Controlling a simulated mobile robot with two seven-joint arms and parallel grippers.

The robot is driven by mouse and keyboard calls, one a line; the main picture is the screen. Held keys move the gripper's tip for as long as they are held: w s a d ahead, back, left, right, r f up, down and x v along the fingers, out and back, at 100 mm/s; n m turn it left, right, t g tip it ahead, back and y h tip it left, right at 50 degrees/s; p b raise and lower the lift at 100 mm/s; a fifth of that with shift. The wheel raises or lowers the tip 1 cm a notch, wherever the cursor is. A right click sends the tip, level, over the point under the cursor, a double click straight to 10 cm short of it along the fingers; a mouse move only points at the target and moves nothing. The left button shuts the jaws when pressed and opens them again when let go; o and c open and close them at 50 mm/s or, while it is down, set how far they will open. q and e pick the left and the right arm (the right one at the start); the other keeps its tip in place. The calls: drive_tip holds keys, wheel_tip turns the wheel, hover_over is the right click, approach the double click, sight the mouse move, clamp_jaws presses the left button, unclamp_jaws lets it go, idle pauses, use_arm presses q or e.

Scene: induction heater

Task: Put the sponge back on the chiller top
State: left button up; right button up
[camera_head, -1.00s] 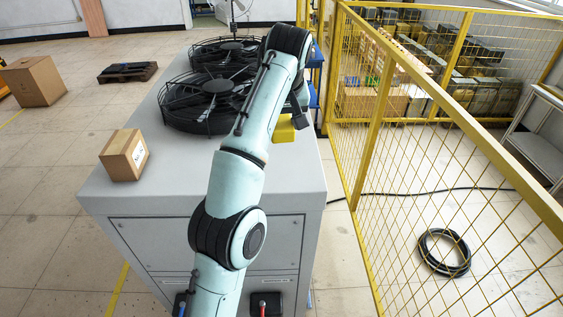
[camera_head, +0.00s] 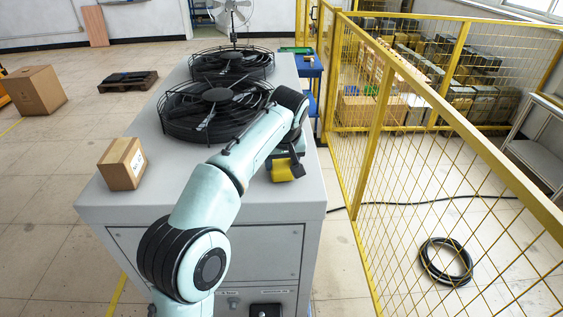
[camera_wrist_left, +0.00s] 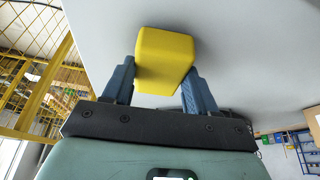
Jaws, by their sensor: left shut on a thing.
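The yellow sponge (camera_wrist_left: 165,58) is between the two blue fingers of my left gripper (camera_wrist_left: 158,85) in the left wrist view, and the gripper is shut on it. In the head view the sponge (camera_head: 283,170) is at the right part of the chiller top, partly hidden by my left gripper (camera_head: 290,162). The chiller top (camera_head: 225,195) is a light grey flat surface. It fills much of the left wrist view, behind the sponge. I cannot tell whether the sponge touches the top. My right gripper is not in view.
Two black round fans (camera_head: 212,108) take up the back of the chiller top. A cardboard box (camera_head: 122,164) stands at its left edge. The front middle of the top is clear. A yellow mesh fence (camera_head: 420,150) runs along the right side, with a black coiled hose (camera_head: 446,262) beyond it.

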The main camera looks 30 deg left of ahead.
use_arm(q)
drive_tip(key=shift+s, duration=0.1)
drive_tip(key=shift+w+f, duration=0.2)
drive_tip(key=shift+f, duration=0.15)
drive_tip(key=o, duration=0.9)
drive_tip(key=shift+r, duration=0.1)
drive_tip(key=shift+o, duration=0.2)
drive_tip(key=shift+s, duration=0.15)
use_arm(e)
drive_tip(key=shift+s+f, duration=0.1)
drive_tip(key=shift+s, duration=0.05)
use_arm(q)
drive_tip(key=v, duration=1.3)
drive_tip(key=shift+s+d+p, duration=0.2)
drive_tip(key=shift+s+p, duration=0.2)
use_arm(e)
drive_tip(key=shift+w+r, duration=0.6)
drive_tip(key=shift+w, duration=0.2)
